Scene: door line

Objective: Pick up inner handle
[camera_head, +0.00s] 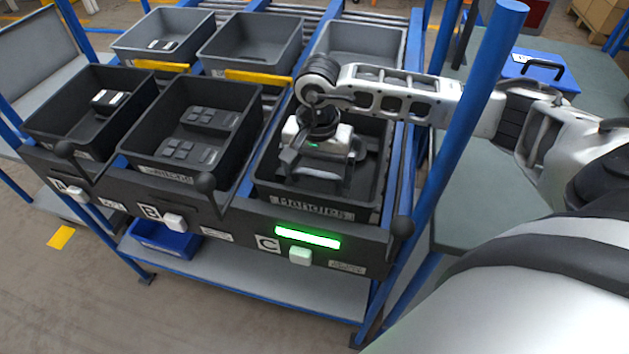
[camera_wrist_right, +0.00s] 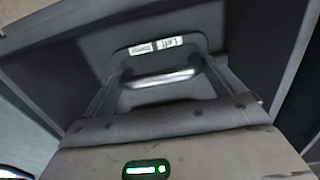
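A grey inner handle (camera_wrist_right: 158,78) with a shiny bar lies in the dark bin C (camera_head: 262,160), which is labelled for handles. A plate with white labels, one reading "Left", shows just behind the bar in the right wrist view. My right gripper (camera_head: 318,184) reaches down into bin C. In the right wrist view my right gripper (camera_wrist_right: 160,82) has its fingers wide apart, one at each end of the bar. I cannot tell whether they touch it. The arm and gripper hide much of the bin's inside. My left gripper is out of view.
Bin A (camera_head: 58,120) and bin B (camera_head: 150,135) hold dark parts to the left. Grey bins (camera_head: 245,42) stand behind. A green light (camera_head: 307,237) glows on rail C. A blue rack post (camera_head: 470,120) stands close to my right arm.

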